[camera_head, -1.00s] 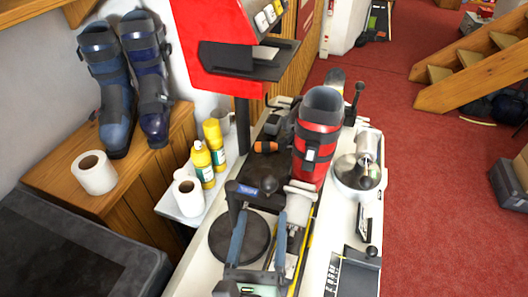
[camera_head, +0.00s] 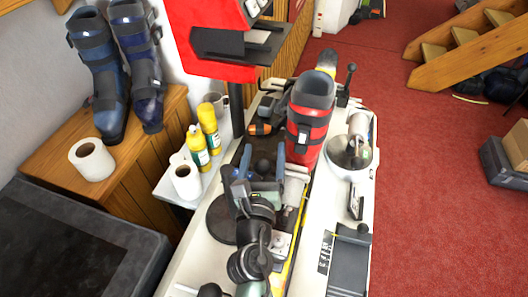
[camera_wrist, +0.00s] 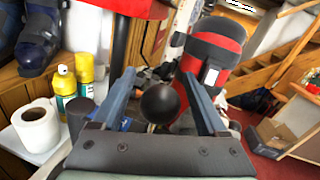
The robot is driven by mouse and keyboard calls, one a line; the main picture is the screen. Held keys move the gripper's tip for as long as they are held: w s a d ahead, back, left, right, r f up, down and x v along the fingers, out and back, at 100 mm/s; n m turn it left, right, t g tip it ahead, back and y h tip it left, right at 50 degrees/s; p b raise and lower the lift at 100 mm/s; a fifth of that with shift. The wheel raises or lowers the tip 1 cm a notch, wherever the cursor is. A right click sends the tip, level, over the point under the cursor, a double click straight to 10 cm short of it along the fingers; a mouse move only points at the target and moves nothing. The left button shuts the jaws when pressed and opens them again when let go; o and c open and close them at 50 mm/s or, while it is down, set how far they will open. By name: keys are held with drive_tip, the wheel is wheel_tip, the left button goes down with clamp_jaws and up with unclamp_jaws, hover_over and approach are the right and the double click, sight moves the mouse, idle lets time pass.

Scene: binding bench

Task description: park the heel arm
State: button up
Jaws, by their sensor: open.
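My gripper (camera_head: 261,178) is over the middle of the bench, pointing toward the red ski boot (camera_head: 309,118). In the wrist view its two blue fingers (camera_wrist: 158,76) are apart. A black ball knob (camera_wrist: 158,103) appears between them, with clear space on both sides. The knob also shows in the head view (camera_head: 263,167), just at the fingertips. It looks like the end of the heel arm; the lever below it is mostly hidden by my gripper. I cannot tell whether the knob is between the fingers or just beyond them. The red and black boot stands upright behind it.
A black lever with a ball (camera_head: 350,70) stands beyond the boot. Yellow bottles (camera_head: 198,147) and paper rolls (camera_head: 186,181) stand at left. A red machine (camera_head: 222,40) overhangs the bench's back left.

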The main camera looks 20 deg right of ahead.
clamp_jaws()
idle(0.4)
idle(1.0)
